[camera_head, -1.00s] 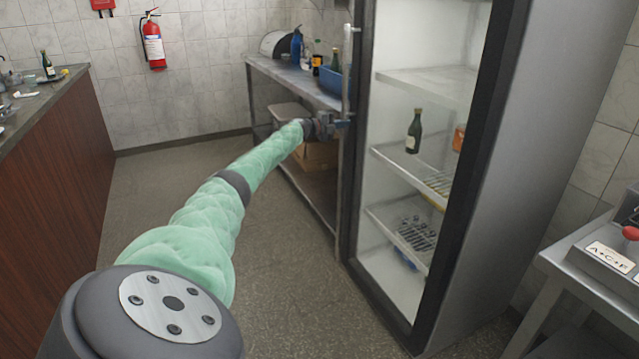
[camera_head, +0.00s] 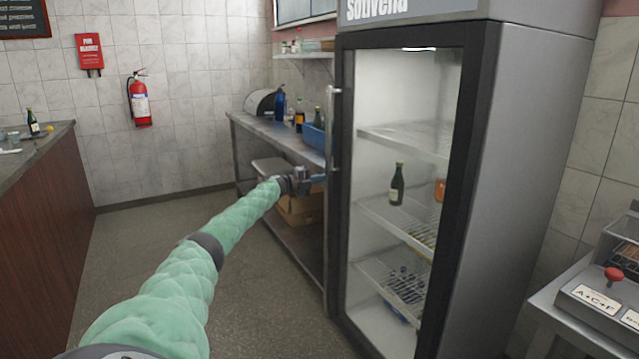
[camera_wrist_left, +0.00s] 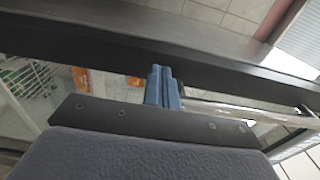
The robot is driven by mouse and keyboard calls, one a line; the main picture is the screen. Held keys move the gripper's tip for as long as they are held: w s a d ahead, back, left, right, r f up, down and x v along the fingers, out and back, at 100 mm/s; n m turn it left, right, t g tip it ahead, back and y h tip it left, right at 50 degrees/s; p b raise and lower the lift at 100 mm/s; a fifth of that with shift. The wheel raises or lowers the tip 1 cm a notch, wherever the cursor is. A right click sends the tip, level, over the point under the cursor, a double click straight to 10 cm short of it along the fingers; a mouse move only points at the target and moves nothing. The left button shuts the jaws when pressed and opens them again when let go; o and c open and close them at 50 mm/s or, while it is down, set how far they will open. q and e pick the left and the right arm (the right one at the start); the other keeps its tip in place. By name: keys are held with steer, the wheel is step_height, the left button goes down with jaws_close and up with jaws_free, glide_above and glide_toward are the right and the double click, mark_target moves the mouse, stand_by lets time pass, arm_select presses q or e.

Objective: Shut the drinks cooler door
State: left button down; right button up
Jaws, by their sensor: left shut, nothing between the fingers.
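The drinks cooler (camera_head: 525,150) is a tall grey cabinet. Its glass door (camera_head: 460,180) has a black frame and a vertical metal handle (camera_head: 333,130) on the left edge. The door lies about in line with the cabinet front, and I see no clear gap in the head view. Contact is hard to confirm. My right gripper is out of view.
A metal shelf table (camera_head: 262,137) with bottles and a blue bin (camera_head: 314,136) stands left of the cooler. A wooden counter (camera_head: 40,210) is at far left. A metal stand with a red-knobbed control box (camera_head: 590,298) is at right. The floor between is clear.

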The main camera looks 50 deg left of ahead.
arm_select(q)
steer(key=s+a+b, duration=0.1)
steer(key=s+a, duration=0.4)
steer(key=a, duration=0.4)
steer(key=shift+s+f+b, duration=0.2)
steer(key=shift+s+b, duration=0.2)
